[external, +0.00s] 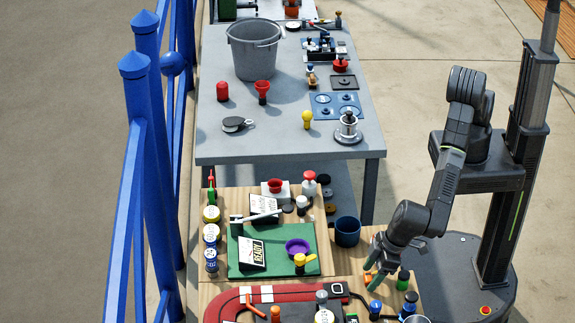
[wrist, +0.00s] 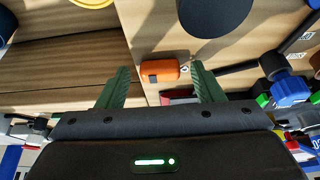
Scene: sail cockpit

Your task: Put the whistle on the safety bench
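The orange whistle (wrist: 160,71), a small rounded block with a dark patch, lies on a wooden surface in the wrist view. My gripper (wrist: 161,68) is open, with one green finger to each side of the whistle. I cannot tell whether the fingers touch it. In the external view my gripper (external: 373,278) points down over the right part of the near wooden bench (external: 350,263), and it partly hides the orange there. No bench is labelled as the safety bench; a grey bench (external: 225,149) stands beyond the wooden one.
A dark blue cup (external: 347,231) stands left of my gripper. Small bottles (external: 403,280) stand close on its right. A green mat (external: 240,265) holds signs and a purple bowl (external: 297,247). The grey bench carries a bucket (external: 254,55) and several small items, with bare room near its front.

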